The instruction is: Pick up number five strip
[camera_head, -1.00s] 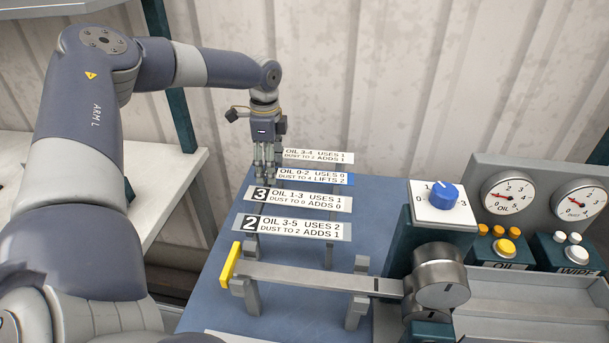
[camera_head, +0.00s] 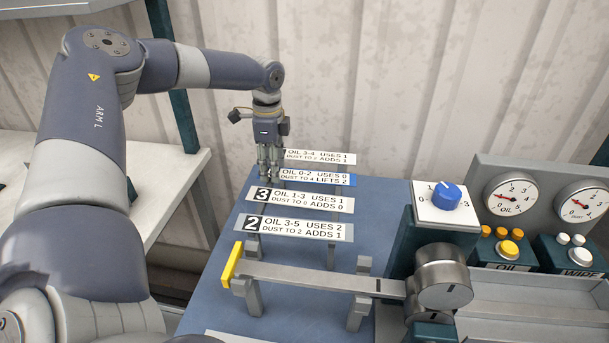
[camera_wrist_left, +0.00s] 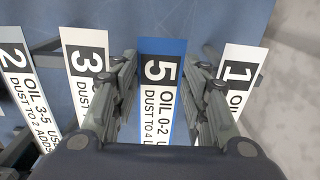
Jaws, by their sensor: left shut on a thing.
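The number five strip (camera_head: 318,177) is the blue-edged one reading "OIL 0-2 USES 0, DUST TO 4 LIFTS 2". It lies on the rack between strip three (camera_head: 305,198) and the strip behind it, strip one (camera_head: 322,157). In the left wrist view the big 5 on its blue end (camera_wrist_left: 162,47) shows between the fingers. My left gripper (camera_head: 269,178) points down at the left end of this strip and is shut on it; it also shows in the left wrist view (camera_wrist_left: 165,72). The left end is hidden behind the fingers in the head view. My right gripper is not in view.
Strip two (camera_head: 300,228) lies nearest on the rack. In front, a grey bar with a yellow end (camera_head: 231,264) rests on posts. A panel with a blue knob (camera_head: 447,196), an oil gauge (camera_head: 511,194) and buttons stands right. A corrugated wall rises behind.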

